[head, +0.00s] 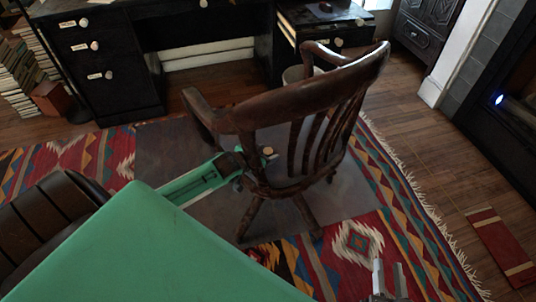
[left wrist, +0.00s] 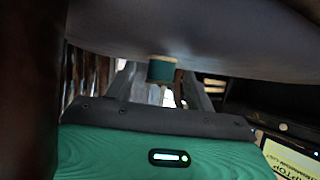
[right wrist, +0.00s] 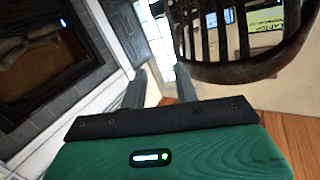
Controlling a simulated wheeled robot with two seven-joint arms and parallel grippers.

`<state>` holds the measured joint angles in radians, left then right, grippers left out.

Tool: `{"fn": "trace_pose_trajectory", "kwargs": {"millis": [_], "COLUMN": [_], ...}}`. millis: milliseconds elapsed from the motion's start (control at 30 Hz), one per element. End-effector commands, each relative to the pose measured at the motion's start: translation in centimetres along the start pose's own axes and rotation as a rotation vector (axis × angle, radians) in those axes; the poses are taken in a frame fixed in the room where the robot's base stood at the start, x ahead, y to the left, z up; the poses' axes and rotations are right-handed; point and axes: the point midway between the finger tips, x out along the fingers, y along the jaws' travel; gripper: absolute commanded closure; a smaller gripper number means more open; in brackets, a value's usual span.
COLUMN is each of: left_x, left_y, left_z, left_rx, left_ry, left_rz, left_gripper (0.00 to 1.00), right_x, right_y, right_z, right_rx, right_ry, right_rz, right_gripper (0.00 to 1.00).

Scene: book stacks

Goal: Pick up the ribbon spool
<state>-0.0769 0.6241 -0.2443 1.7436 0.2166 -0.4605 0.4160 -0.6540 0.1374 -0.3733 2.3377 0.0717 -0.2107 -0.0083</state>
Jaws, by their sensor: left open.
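The ribbon spool (left wrist: 162,70), a short teal cylinder with a pale beige end, shows in the left wrist view between the fingertips, under a smooth grey surface. I see gaps on both sides of it. In the head view a small beige round end (head: 268,151), probably the spool, shows beside the wooden chair. My left gripper (head: 256,158) reaches in there, partly hidden by the chair; its open fingers also show in the left wrist view (left wrist: 158,88). My right gripper (head: 389,280) is open and empty over the rug at the lower right, far from the spool.
The wooden chair (head: 310,105) stands close around my left gripper, its arms and slats near it. A dark desk (head: 115,55) is behind. Book stacks (head: 18,75) stand at the left. The patterned rug is mostly clear.

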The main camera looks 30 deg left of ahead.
Motion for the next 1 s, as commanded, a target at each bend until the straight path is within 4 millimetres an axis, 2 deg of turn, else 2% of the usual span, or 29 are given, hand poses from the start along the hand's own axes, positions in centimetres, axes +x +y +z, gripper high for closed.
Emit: {"fn": "trace_pose_trajectory", "kwargs": {"millis": [167, 400, 867, 967, 1000], "left_x": [0.0, 0.0, -0.2, -0.4, -0.5], "left_y": [0.0, 0.0, 0.0, 0.0, 0.0], "left_z": [0.0, 0.0, -0.3, -0.7, -0.9], "left_rx": [0.000, 0.000, 0.000, 0.000, 0.000], "left_ry": [0.000, 0.000, 0.000, 0.000, 0.000], "left_rz": [0.000, 0.000, 0.000, 0.000, 0.000], "left_gripper": [0.46, 0.92, 0.92, 0.92, 0.92], "right_x": [0.0, 0.0, 0.0, -0.2, -0.6], "right_y": [0.0, 0.0, 0.0, -0.2, -0.4], "right_z": [0.0, 0.0, 0.1, 0.6, 1.6], "right_rx": [0.000, 0.000, 0.001, 0.006, 0.012], "right_ry": [0.000, 0.000, -0.012, -0.044, -0.085], "right_rz": [0.000, 0.000, 0.000, -0.001, -0.003], "right_gripper": [0.70, 0.70, 0.70, 0.70, 0.70]}}
